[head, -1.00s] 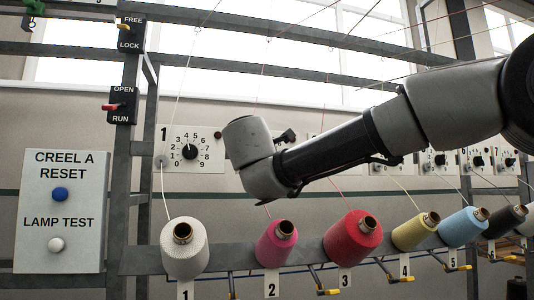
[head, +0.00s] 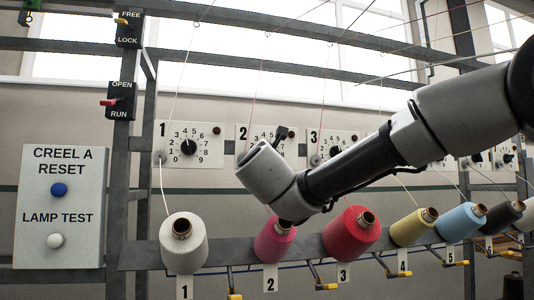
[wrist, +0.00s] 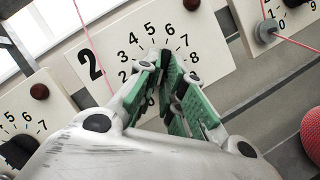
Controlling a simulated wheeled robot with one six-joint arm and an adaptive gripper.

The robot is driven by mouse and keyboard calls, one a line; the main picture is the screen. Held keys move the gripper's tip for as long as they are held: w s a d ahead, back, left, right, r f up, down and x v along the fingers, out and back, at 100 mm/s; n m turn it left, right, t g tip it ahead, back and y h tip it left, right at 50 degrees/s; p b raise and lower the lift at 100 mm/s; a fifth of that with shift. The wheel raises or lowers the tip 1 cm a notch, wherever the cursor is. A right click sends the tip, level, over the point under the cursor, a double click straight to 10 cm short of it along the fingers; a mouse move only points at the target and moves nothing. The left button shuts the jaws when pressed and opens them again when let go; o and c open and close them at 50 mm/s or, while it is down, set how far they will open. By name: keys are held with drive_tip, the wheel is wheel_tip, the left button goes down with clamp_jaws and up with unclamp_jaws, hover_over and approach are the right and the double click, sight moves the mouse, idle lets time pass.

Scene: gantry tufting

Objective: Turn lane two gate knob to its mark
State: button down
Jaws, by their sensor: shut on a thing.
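The lane two plate (head: 243,160) is white, with a black 2 and a dial of numbers, on the wall right of the lane one plate. In the wrist view the lane two plate (wrist: 97,42) fills the middle, with 2 to 8 readable around the dial. My gripper (wrist: 163,90), with green finger pads, is at the dial centre, shut on the lane two knob. No setting mark can be made out there.
The lane one plate (head: 212,152) and lane three plate (head: 347,137) flank it. Below, white (head: 183,250), pink (head: 268,243) and red (head: 350,238) yarn cones stand on the rail. A grey yarn guide (wrist: 267,32) and red cone (wrist: 312,137) are close on the right.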

idle(0.4)
drive_tip(key=c, duration=1.5)
unclamp_jaws()
drive_tip(key=shift+c, duration=0.2)
drive_tip(key=v, duration=1.2)
